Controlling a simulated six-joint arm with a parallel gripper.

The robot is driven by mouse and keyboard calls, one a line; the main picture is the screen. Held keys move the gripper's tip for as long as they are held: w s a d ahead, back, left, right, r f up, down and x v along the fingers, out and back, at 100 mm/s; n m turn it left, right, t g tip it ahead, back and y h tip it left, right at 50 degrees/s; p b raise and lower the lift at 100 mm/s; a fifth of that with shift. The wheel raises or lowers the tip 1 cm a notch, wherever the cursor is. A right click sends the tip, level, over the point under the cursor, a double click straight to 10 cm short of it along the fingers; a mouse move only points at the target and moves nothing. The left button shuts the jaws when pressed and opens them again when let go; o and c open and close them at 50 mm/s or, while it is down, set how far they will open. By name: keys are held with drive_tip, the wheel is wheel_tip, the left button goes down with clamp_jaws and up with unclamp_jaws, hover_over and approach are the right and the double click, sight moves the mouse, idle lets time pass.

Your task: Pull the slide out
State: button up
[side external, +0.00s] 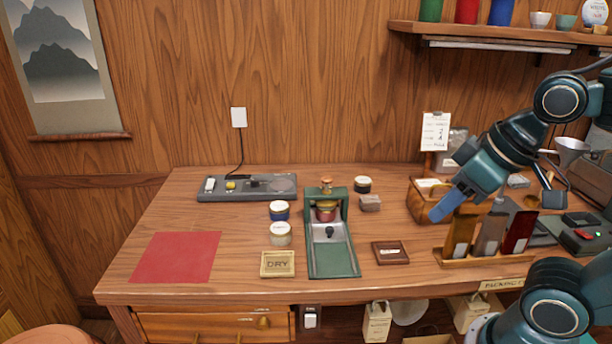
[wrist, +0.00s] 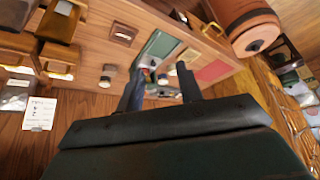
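A green press (side external: 333,262) stands on the table, with an upright frame at its back and a long flat bed toward the front edge. A grey slide with a black knob (side external: 329,231) lies in the bed, and a red and gold part (side external: 325,210) sits in the frame above its back end. The press also shows small in the wrist view (wrist: 160,45). My gripper (side external: 437,215) is in the air to the right of the press, well apart from it. In the wrist view its two fingers (wrist: 158,74) are spread with nothing between them.
A rack of several dark packets (side external: 488,258) and a wooden box (side external: 422,205) are close to my gripper. A dark wooden tile (side external: 390,252) lies right of the press. Jars (side external: 280,233), a DRY tile (side external: 277,264) and a red mat (side external: 176,257) are left.

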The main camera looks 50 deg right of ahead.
drive_tip(key=shift+o, duration=0.6)
drive_tip(key=shift+w, duration=0.1)
drive_tip(key=m+g, duration=0.6)
hover_over(330, 228)
wheel_tip(330, 228, down, 6)
drive_tip(key=shift+f, duration=0.2)
drive_tip(key=shift+f, duration=0.15)
wheel_tip(330, 228, down, 14)
drive_tip(key=shift+r, duration=0.25)
